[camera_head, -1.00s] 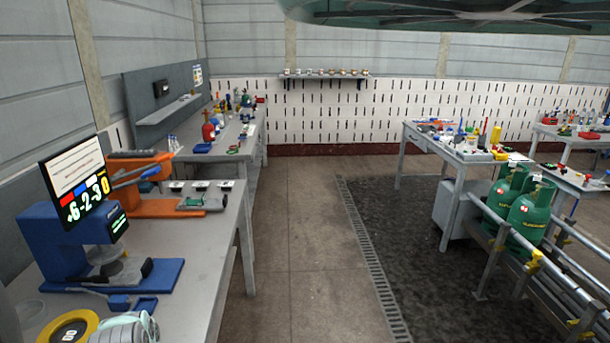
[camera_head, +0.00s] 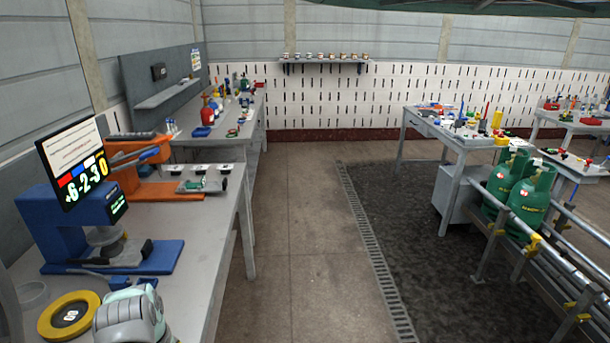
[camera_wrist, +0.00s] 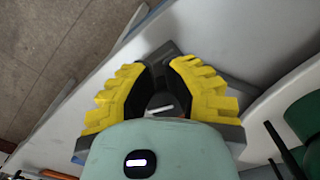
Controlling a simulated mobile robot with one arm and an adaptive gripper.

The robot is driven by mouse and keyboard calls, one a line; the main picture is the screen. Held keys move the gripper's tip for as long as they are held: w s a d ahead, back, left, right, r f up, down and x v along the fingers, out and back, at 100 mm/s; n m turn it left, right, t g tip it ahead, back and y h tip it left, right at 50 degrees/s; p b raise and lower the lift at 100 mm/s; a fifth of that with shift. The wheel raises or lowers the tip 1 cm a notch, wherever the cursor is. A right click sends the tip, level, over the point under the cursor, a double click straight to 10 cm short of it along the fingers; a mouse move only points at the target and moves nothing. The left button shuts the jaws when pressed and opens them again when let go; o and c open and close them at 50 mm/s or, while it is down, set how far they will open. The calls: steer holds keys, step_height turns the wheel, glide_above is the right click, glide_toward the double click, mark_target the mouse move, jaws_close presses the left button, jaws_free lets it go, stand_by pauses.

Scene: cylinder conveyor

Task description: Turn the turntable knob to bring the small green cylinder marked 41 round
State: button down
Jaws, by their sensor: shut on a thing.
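In the wrist view the two yellow, ribbed fingers of my gripper (camera_wrist: 158,80) are closed around a dark knob (camera_wrist: 160,101) with a pale pointer mark on it. The fingers hide most of the knob's sides. A pale round platform (camera_wrist: 262,120), possibly the turntable, shows at the right edge. A green rounded body (camera_wrist: 303,118), cut off by the picture edge, is over it; no number is readable on it. The head view does not show my fingers or the knob.
In the head view, a blue press-like device (camera_head: 70,230) with a screen (camera_head: 75,170) stands on the left bench (camera_head: 215,235). The floor between is clear.

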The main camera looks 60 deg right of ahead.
steer(key=shift+w+d+r, duration=0.1)
steer(key=shift+d+r, duration=0.1)
steer(key=shift+d, duration=0.05)
steer(key=shift+d+r, duration=0.1)
steer(key=r+p, duration=0.1)
steer(key=r, duration=0.1)
steer(key=r+p, duration=0.2)
steer(key=r, duration=0.1)
steer(key=shift+s+r, duration=0.3)
steer(key=shift+r, duration=0.05)
stand_by(0.4)
